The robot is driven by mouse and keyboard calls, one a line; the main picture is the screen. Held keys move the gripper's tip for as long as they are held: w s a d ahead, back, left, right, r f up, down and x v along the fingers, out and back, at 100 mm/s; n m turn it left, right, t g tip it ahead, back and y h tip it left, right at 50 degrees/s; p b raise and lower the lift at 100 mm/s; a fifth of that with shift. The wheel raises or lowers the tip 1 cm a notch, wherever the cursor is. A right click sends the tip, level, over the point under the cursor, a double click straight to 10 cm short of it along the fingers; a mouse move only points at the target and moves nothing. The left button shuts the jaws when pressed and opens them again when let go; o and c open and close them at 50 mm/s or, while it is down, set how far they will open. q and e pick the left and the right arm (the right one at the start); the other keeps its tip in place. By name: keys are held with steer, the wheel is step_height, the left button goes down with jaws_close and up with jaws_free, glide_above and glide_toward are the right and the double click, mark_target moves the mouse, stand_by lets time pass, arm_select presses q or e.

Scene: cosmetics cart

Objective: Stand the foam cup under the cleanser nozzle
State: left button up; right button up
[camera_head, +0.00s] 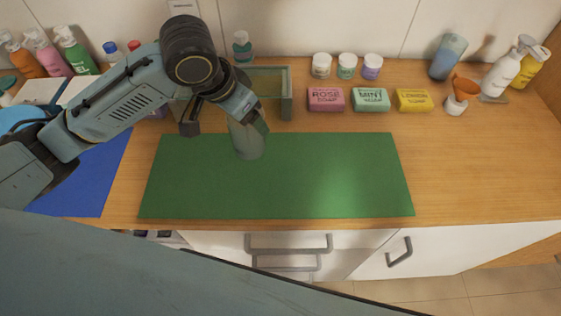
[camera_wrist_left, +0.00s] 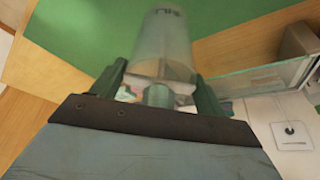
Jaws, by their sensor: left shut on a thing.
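My left gripper (camera_head: 247,122) is shut on a grey-green translucent cup-like container, which I take to be the foam cup (camera_head: 249,146). The cup looks upright at the back edge of the green mat; I cannot tell whether it touches the mat. In the left wrist view the cup (camera_wrist_left: 163,48) sits between the two fingers (camera_wrist_left: 157,92), with a small dark marking near its far end. A white pump bottle (camera_head: 504,74) with a nozzle (camera_head: 525,43) stands at the far right, seemingly the cleanser. My right gripper is not in view.
A glass-walled tray (camera_head: 287,105) is just behind the cup. The green mat's (camera_head: 340,175) right side is clear.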

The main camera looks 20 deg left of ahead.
mark_target(260, 142)
arm_select(q)
steer(key=d+r+m+p, duration=0.1)
steer(key=m, duration=0.1)
steer(key=r+m+g+h+p, duration=0.1)
steer(key=m, duration=0.1)
steer(key=s+d+r+m+p, duration=0.1)
steer(key=m, duration=0.1)
steer(key=shift+d+r+m+g+h, duration=0.25)
steer(key=shift+d+m+g+h, duration=0.05)
steer(key=shift+g+h, duration=0.1)
steer(key=shift+s+d+r+m+g+p, duration=0.15)
steer(key=shift+d+r+m+g+p, duration=0.1)
steer(key=shift+m+p, duration=0.25)
steer(key=shift+s+d+r+m+g+p, duration=0.15)
steer(key=shift+d+m+p, duration=0.1)
steer(key=shift+m, duration=0.45)
step_height(260, 142, down, 10)
steer(key=shift+f, duration=0.1)
steer(key=o, duration=1.5)
